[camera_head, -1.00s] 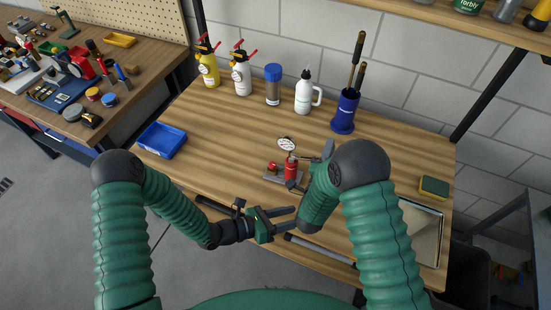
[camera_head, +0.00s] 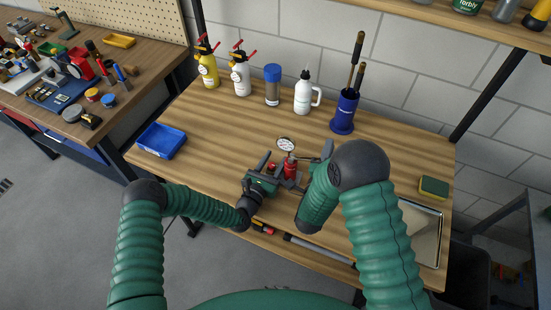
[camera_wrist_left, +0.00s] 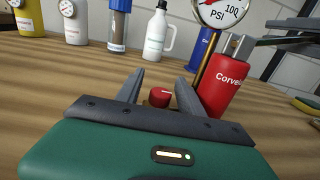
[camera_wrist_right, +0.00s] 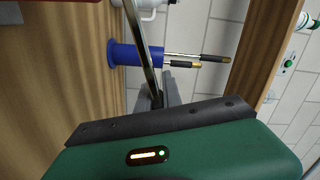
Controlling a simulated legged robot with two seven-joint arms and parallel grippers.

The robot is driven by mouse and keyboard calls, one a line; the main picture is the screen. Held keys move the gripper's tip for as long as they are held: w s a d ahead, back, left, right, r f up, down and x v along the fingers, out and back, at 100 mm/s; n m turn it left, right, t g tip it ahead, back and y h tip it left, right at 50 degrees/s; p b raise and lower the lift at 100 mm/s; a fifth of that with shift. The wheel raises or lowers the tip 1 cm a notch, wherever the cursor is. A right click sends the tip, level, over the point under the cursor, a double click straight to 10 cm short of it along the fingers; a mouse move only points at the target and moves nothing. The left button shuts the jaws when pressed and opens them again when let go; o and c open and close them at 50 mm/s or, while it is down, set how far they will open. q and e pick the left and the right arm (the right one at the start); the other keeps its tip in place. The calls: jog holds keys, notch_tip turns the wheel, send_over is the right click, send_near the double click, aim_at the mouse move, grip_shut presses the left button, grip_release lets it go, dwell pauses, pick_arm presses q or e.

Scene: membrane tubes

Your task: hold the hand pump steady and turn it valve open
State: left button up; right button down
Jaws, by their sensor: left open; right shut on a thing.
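The hand pump (camera_head: 290,170) stands on the table with a red body, which shows large in the left wrist view (camera_wrist_left: 228,82). Its round white pressure gauge (camera_head: 286,144) sits on top. A small red valve knob (camera_wrist_left: 161,97) is beside the body. My left gripper (camera_wrist_left: 158,84) is open, with the knob appearing between its two fingers; I cannot tell whether they touch it. My right gripper (camera_wrist_right: 165,88) is shut on a metal bar of the pump (camera_wrist_right: 146,45). My right arm partly hides that gripper in the head view.
Spray bottles (camera_head: 242,75), a brown jar (camera_head: 272,86), a white bottle (camera_head: 304,92) and a blue holder (camera_head: 344,112) line the back. A blue tray (camera_head: 162,140) is at left, a sponge (camera_head: 433,188) at right.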

pick_arm(q)
jog(key=shift+w+d, duration=0.15)
jog(key=shift+w, duration=0.2)
jog(key=shift+c, duration=0.2)
grip_shut()
jog(key=shift+y, duration=0.3)
jog(key=shift+a+n+t+y, duration=0.2)
jog(key=shift+n+t+y, duration=0.2)
jog(key=shift+n+y, duration=0.45)
jog(key=shift+o, duration=0.2)
grip_release()
